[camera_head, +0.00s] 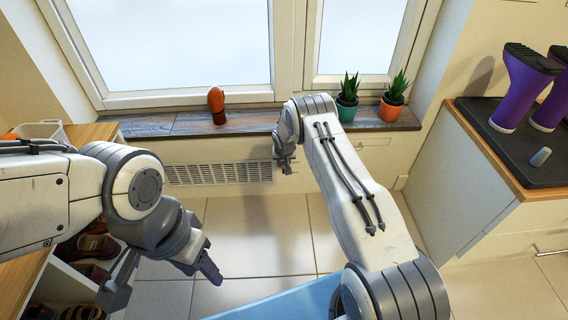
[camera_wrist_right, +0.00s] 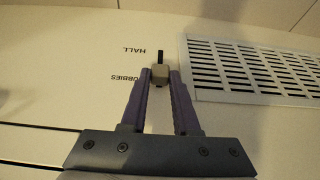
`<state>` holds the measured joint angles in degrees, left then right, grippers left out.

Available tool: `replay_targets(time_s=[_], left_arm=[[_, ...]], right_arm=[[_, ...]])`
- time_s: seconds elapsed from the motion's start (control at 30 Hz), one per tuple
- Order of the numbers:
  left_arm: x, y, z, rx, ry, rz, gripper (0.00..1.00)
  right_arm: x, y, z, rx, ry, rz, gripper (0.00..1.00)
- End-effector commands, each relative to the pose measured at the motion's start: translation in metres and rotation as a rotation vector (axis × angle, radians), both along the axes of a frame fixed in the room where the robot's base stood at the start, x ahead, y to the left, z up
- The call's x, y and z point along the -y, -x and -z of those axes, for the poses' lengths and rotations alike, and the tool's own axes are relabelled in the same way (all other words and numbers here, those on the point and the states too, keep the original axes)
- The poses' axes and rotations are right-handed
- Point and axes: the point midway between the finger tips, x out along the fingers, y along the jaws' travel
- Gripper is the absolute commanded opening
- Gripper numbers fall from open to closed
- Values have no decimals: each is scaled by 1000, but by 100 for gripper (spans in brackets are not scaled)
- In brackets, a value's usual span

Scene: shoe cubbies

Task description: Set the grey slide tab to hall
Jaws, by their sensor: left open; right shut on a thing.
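The grey slide tab (camera_wrist_right: 159,72) shows in the right wrist view as a small block at the end of a dark vertical slot (camera_wrist_right: 160,55). It sits about level with the word CUBBIES (camera_wrist_right: 127,78), whose lettering appears upside down. The word HALL (camera_wrist_right: 132,52) is higher in that picture, beside the open part of the slot. My right gripper (camera_wrist_right: 160,78) is shut on the tab with its purple fingers on both sides. In the head view my right gripper (camera_head: 286,166) is at the wall panel below the sill. My left gripper (camera_head: 165,283) is open and empty at lower left.
A vent grille (camera_head: 215,172) is beside my right gripper; it also shows in the wrist view (camera_wrist_right: 260,70). The sill holds an orange-brown object (camera_head: 216,105) and two potted plants. Shoe cubbies (camera_head: 70,280) are at left; a counter with purple boots (camera_head: 520,90) is at right.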

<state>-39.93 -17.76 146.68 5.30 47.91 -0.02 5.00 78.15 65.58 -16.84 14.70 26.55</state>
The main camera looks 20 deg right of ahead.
Motion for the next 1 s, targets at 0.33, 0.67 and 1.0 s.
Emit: replay_targets(time_s=[0.33, 0.67, 1.0], left_arm=[[0, 0, 1, 0, 0, 0, 50], [0, 0, 39, 0, 0, 0, 50], [0, 0, 44, 0, 0, 0, 50]], right_arm=[[0, 1, 3, -3, 0, 0, 0], [0, 1, 56, -4, 0, 0, 0], [0, 1, 66, -4, 0, 0, 0]])
